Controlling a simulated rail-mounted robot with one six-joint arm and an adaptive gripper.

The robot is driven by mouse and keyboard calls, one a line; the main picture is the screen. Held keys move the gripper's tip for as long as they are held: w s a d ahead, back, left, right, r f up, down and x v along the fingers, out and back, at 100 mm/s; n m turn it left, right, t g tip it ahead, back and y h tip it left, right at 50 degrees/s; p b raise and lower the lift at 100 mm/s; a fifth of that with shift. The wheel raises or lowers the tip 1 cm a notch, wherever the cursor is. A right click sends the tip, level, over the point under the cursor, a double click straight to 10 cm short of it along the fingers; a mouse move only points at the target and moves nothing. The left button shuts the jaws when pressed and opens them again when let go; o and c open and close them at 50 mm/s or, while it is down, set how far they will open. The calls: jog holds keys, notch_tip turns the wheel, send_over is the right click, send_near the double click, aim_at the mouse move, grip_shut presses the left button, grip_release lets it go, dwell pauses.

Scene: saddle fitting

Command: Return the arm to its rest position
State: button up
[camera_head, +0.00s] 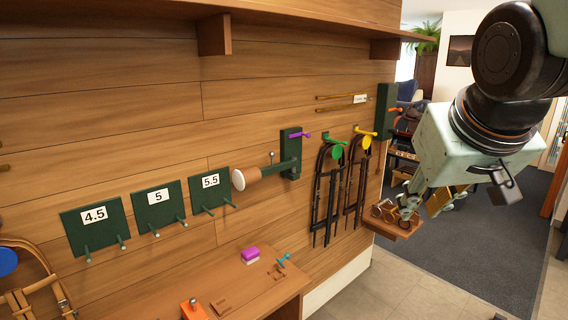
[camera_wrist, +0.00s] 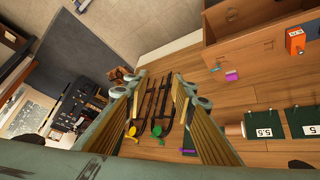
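My arm (camera_head: 480,130) reaches in from the upper right of the head view, with its pale green wrist hanging over the floor. My gripper (camera_head: 424,206) points down and away, in front of the right end of the wood wall. In the wrist view my gripper (camera_wrist: 152,88) has its two fingers spread well apart. Nothing is held between them. Two dark bridles (camera_wrist: 155,105) show far beyond the gap, hanging on the wall.
A small wooden shelf (camera_head: 396,228) with brass-coloured items appears just left of the fingers; the distance is unclear. A bracket with a white-faced knob (camera_head: 238,180) juts out. Open floor (camera_head: 480,240) lies right.

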jog(key=s+a+f+g, duration=0.1)
jog(key=s+a+f, duration=0.1)
jog(key=s, duration=0.9)
jog(key=s+a+f+g+y, duration=0.1)
jog(key=s+a+f+g, duration=0.1)
jog(key=s, duration=1)
jog(key=shift+a+f, duration=0.35)
jog(key=shift+f, duration=0.5)
